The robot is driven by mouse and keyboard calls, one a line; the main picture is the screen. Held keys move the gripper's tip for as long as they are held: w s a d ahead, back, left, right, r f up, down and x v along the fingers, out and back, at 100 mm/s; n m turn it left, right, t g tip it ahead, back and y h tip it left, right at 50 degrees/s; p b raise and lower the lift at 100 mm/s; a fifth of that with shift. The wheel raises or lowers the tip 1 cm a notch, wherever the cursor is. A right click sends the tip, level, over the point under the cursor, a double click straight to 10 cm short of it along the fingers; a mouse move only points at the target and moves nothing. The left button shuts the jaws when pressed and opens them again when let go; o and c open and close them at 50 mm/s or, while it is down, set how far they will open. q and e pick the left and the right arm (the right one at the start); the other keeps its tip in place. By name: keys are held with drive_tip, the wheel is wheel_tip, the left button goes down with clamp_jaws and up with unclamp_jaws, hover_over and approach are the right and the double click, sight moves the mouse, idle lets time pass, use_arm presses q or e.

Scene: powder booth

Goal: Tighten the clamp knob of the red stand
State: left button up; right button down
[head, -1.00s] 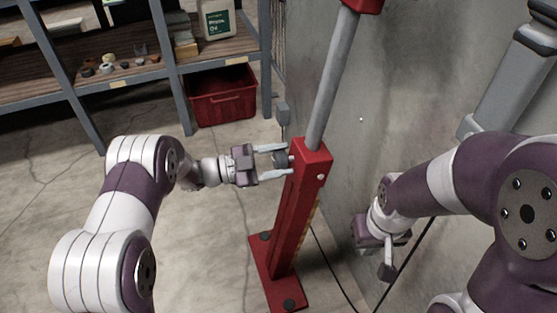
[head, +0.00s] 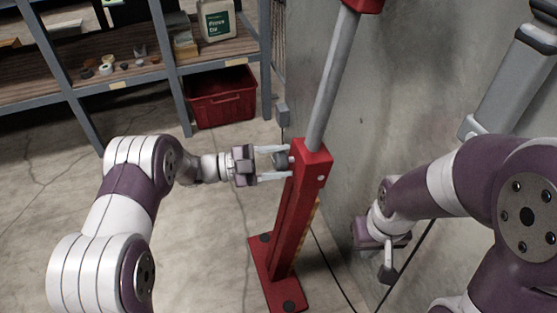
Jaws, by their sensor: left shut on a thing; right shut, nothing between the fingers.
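The red stand (head: 293,215) rises from a red base plate (head: 264,274) on the floor, with a grey pole (head: 330,85) coming out of its top. The dark clamp knob (head: 281,159) sits on the left side of the stand near its top. My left gripper (head: 275,162) is shut on the knob from the left, with one finger on each side of it. The fingers partly hide the knob. My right gripper (head: 388,262) hangs to the right of the stand near the wall, shut and empty, apart from the stand.
A metal shelf (head: 95,78) with small items and a white jug (head: 216,20) stands at the back left. A grey wall (head: 405,80) rises close on the right. The floor left of the stand is clear.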

use_arm(q)
drive_tip(key=o, duration=1)
drive_tip(key=shift+s+r, duration=0.1)
drive_tip(key=shift+s, duration=0.05)
drive_tip(key=shift+c, duration=0.2)
drive_tip(key=shift+a, duration=0.1)
drive_tip(key=s+a+p, duration=0.1)
drive_tip(key=a+p, duration=0.2)
drive_tip(key=a, duration=0.9)
drive_tip(key=shift+s+a+f, duration=0.2)
